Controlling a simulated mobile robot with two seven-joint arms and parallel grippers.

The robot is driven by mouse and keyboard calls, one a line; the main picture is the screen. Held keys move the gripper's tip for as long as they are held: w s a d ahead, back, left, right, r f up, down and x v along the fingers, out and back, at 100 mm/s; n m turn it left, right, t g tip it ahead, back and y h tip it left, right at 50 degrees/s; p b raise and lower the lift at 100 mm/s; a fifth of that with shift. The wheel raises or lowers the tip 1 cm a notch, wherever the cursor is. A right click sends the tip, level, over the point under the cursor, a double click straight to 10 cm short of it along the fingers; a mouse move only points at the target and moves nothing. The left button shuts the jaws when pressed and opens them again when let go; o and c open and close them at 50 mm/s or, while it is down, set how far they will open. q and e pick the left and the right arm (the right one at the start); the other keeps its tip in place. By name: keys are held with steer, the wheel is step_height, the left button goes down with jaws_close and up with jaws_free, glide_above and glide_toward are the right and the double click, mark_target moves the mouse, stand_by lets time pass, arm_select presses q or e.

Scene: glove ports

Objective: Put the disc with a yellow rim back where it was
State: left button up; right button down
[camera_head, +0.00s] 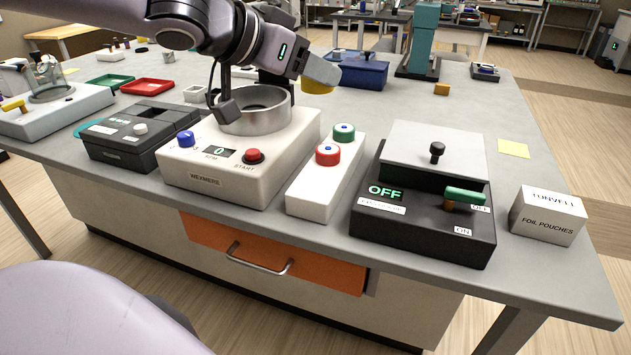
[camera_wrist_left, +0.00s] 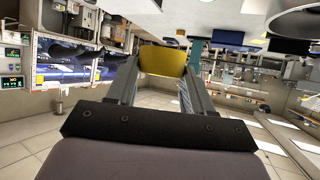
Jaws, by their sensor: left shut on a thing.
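My left gripper (camera_head: 319,76) is shut on a yellow piece (camera_head: 318,88), which hangs in the air above the bench, right of the metal bowl. In the left wrist view the yellow piece (camera_wrist_left: 163,61) sits between both fingertips of my left gripper (camera_wrist_left: 164,72). It looks like the yellow rim of the disc, but its flat face is hidden, so I cannot tell its full shape. My right gripper does not show. No marked place for the disc can be made out.
A white WEXMERE unit (camera_head: 190,178) carries the metal bowl (camera_head: 262,121) below my arm. A white box with green and red knobs (camera_head: 318,190), a black OFF/ON unit (camera_head: 420,234) and a foil pouch box (camera_head: 546,218) stand along the front. A blue case (camera_head: 362,76) is behind.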

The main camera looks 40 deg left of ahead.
arm_select(q)
steer(key=b, duration=0.8)
glide_above(311, 187)
step_height(311, 187, down, 12)
steer(key=shift+f+b, duration=1.2)
steer(key=shift+f, duration=1.4)
steer(key=shift+f, duration=0.25)
steer(key=o, duration=1.1)
steer(key=shift+r, duration=0.1)
steer(key=shift+o, duration=0.2)
steer(key=shift+r, duration=0.1)
